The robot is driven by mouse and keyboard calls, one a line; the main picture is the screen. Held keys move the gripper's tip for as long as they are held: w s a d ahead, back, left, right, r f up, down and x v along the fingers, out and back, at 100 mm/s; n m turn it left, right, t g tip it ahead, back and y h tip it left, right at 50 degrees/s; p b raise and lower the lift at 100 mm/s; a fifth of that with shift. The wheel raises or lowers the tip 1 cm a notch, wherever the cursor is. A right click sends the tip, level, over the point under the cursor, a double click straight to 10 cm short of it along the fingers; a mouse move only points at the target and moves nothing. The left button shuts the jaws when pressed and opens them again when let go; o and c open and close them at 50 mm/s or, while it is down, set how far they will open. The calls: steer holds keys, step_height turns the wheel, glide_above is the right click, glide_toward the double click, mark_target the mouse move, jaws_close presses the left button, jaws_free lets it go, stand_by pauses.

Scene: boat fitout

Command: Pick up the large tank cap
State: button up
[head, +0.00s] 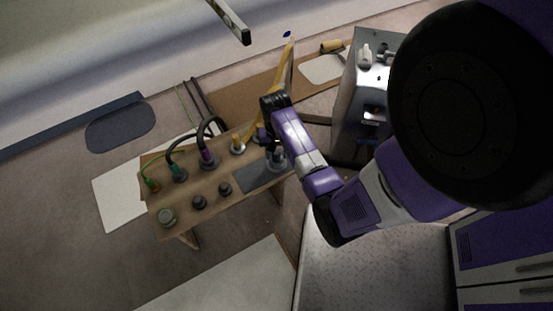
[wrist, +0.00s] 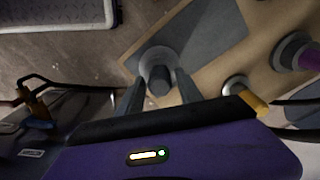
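A round grey cap with a pale wide rim and a darker raised knob, seemingly the large tank cap (wrist: 158,58), lies on a dark grey mat in the wrist view. In the head view the cap (head: 277,163) is at the right end of the wooden bench, partly hidden by my gripper (head: 270,148). In the wrist view my gripper (wrist: 160,85) is open, its two fingers reaching down on either side of the cap's knob. I cannot tell whether either finger touches it.
The wooden bench (head: 215,212) also holds smaller dark caps (head: 200,202), a grey-green cap (head: 167,217) and several fittings with hoses, including a purple one (head: 208,162). A yellow-topped fitting (head: 238,147) stands close left of my gripper. A metal box (head: 350,135) stands to the right.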

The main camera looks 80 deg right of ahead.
jaws_close()
steer(key=shift+r, duration=0.15)
step_height(320, 180, up, 20)
steer(key=p, duration=0.5)
steer(key=shift+p, duration=0.35)
